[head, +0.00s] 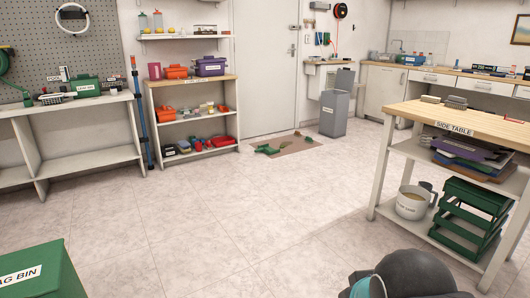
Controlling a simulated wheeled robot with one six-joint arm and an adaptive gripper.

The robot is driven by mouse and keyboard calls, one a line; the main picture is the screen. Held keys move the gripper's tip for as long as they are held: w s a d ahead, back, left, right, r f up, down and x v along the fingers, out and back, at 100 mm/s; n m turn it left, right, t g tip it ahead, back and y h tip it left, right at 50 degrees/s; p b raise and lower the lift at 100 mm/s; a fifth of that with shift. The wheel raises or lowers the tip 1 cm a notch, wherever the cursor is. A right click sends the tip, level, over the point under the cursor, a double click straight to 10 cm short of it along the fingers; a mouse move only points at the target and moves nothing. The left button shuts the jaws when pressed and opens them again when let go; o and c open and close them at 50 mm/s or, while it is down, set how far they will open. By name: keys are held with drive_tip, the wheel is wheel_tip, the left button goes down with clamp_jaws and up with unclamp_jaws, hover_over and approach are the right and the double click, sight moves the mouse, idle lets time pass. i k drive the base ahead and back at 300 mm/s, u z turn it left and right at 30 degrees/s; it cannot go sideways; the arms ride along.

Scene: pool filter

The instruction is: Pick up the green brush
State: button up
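I cannot make out a green brush for sure in the head view. Small green items (267,150) lie on a brown mat (288,150) on the floor in front of the door; they are too small to tell what they are. A rounded dark grey and teal part at the bottom right edge looks like part of my own arm. My gripper does not show, so I cannot see whether it is open or shut.
A side table (425,109) stands at the right, with a pot (411,207) and green trays (468,222) on its lower shelf. A green bin (40,275) is at the lower left. Shelves (185,112) and a grey bin (334,112) line the back. The middle floor is clear.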

sight(309, 140)
drive_tip(key=i, duration=2.1)
drive_tip(key=z, duration=0.2)
drive_tip(key=i, duration=2.2)
drive_tip(key=z, duration=0.25)
drive_tip(key=i, duration=1.05)
drive_tip(key=z, duration=0.05)
